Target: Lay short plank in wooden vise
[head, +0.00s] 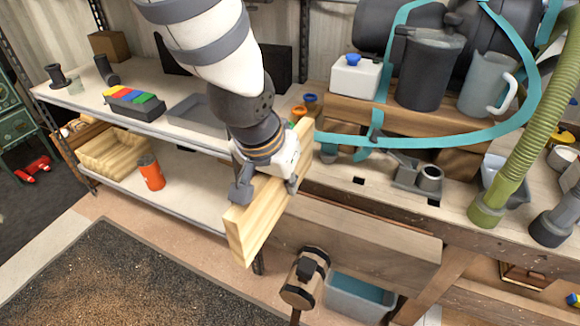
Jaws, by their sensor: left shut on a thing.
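My left gripper (268,182) comes down from the top and is shut on the short plank (252,226), a pale wooden board. The plank is held tilted, its near end toward the bottom and its far end rising behind the gripper. It is in front of the bench's left end. The wooden vise (385,249) is on the front of the workbench, a broad wooden jaw with a dark, round screw head below it. The plank is beside and partly over the vise's left end in the picture; I cannot tell whether they touch. My right gripper is not in view.
The workbench (455,220) holds a dark pitcher (430,72), a grey jug (487,85), a teal band (400,140) and a green hose (507,165). A metal shelf (78,96) stands at left with an orange bottle (150,172). A blue-grey bin (355,297) is under the bench.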

